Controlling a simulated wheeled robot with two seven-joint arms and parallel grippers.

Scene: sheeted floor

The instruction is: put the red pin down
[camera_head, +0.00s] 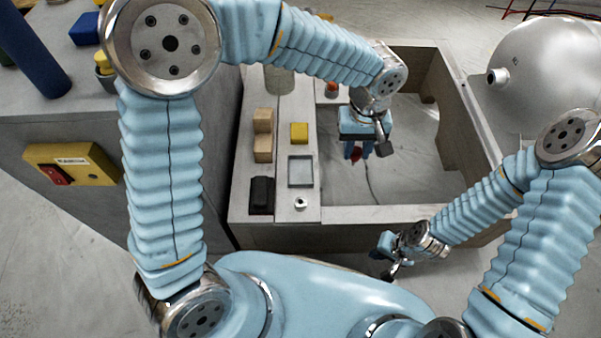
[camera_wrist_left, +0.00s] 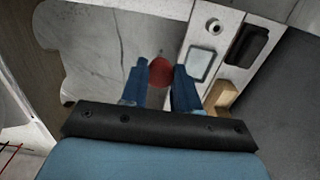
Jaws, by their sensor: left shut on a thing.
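The red pin (camera_wrist_left: 160,72) is between the two blue fingers of my left gripper (camera_wrist_left: 159,88) in the left wrist view; its rounded red end shows. In the head view the left gripper (camera_head: 359,151) hangs over the sheeted floor inside the grey walled frame, with a bit of the red pin (camera_head: 356,155) at its fingers. I cannot tell whether the pin touches the sheet. My right gripper (camera_head: 389,257) is near the frame's front right edge, and whether its fingers are open is unclear.
On the ledge left of the opening are wooden blocks (camera_head: 263,135), a yellow block (camera_head: 299,133), a square glass-like tray (camera_head: 300,172), a black item (camera_head: 262,194) and a small metal ring (camera_head: 300,203). A big metal tank (camera_head: 545,75) stands at the right. The sheeted floor inside is mostly clear.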

